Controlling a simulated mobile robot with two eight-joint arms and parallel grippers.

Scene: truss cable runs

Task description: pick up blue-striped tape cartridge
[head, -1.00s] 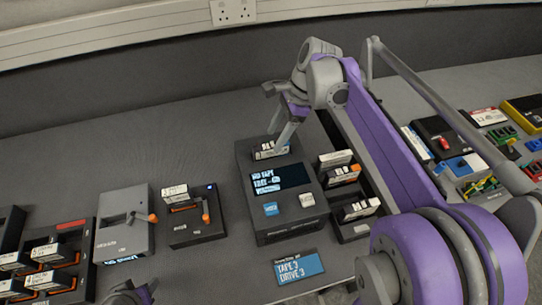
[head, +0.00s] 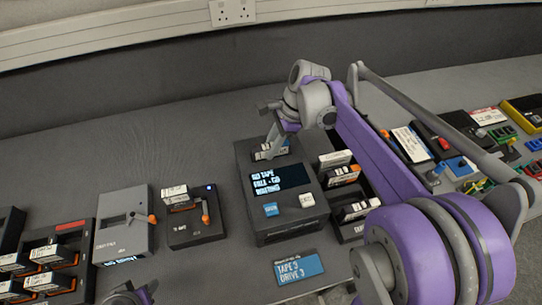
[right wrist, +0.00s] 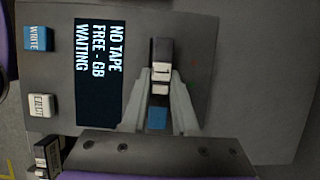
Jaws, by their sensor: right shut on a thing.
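A dark tape cartridge with a white label and a blue patch at one end (right wrist: 157,118) is at the top of the tape drive unit (head: 280,235). Its label also shows small in the head view (head: 262,155). My right gripper (head: 272,146) is shut on it, with its fingers on either side in the right wrist view (right wrist: 160,90). I cannot tell whether the cartridge sits in a slot or just above the surface. The drive's screen (right wrist: 100,70) reads NO TAPE, FREE - GB, WAITING. My left gripper (head: 133,294) is partly in view at the bottom edge; its jaws are unclear.
A rack with several cartridges (head: 357,231) stands right of the drive. Left are a black unit (head: 195,236), a grey unit (head: 122,230) and a cartridge rack (head: 80,285). A blue TAPE 3 DRIVE 3 sign (head: 299,268) lies in front. The table behind is clear.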

